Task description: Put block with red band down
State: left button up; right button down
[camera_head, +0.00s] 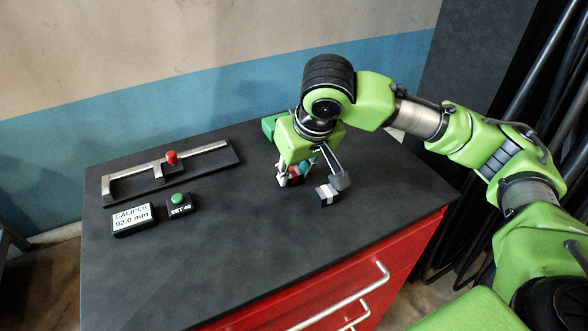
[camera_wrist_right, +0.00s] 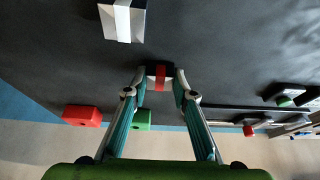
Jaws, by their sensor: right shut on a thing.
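The block with the red band (camera_wrist_right: 160,78) shows in the right wrist view as a dark block with a red stripe, between the two fingertips. My right gripper (camera_wrist_right: 160,82) is shut on it. In the head view this gripper (camera_head: 311,176) is low over the dark tabletop, and its fingers and wrist hide most of the held block. I cannot tell whether the block touches the tabletop. A block with a white band (camera_head: 327,196) stands just right of the gripper; it also shows at the top of the right wrist view (camera_wrist_right: 122,22). My left gripper is not in view.
A caliper display (camera_head: 132,219) and a green-button box (camera_head: 179,205) are in front. Red (camera_wrist_right: 82,115) and green (camera_wrist_right: 141,119) blocks show beyond the gripper. The front middle is clear.

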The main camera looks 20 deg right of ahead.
jog(key=shift+a+f, duration=0.1)
jog(key=c, duration=1.7)
grip_release()
